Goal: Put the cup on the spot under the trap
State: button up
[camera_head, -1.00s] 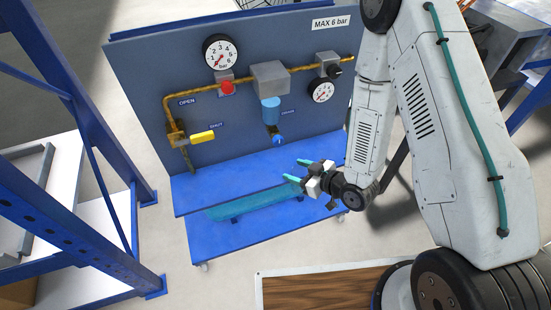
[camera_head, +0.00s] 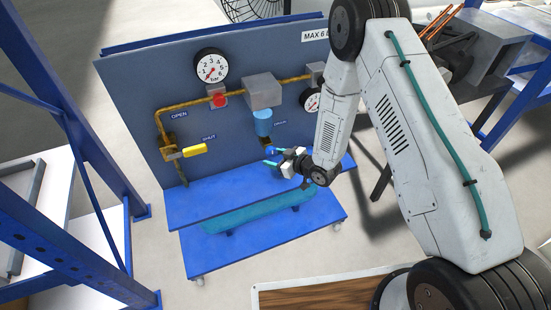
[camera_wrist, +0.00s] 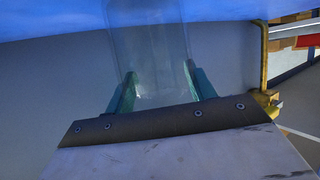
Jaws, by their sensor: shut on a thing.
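My gripper (camera_head: 268,157) is shut on a clear, see-through cup (camera_wrist: 157,50), which shows between its two teal fingers in the wrist view; the fingers there are at the cup's sides (camera_wrist: 158,90). The cup can hardly be made out in the head view. The trap (camera_head: 263,122) is a blue cylinder under a grey block on the panel, with a blue drain knob below it. My gripper is just beside and below this knob in the picture; I cannot tell whether they touch. The blue shelf (camera_head: 205,206) runs below. I cannot make out a marked spot on it.
A yellow pipe (camera_head: 185,108) with a yellow-handled valve (camera_head: 194,150), a red button (camera_head: 219,100) and a gauge (camera_head: 211,66) are on the panel. A teal cylinder (camera_head: 240,215) lies on the lower shelf. A blue rack (camera_head: 75,130) stands at the left.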

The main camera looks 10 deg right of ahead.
jog(key=shift+f, duration=0.25)
jog(key=o, duration=1)
jog(key=shift+s+d+r, duration=0.15)
jog(key=shift+d+r, duration=0.05)
jog(key=v, duration=1.1)
jog(key=shift+s+d+r, duration=0.1)
jog(key=shift+d+r, duration=0.1)
jog(key=shift+r, duration=0.05)
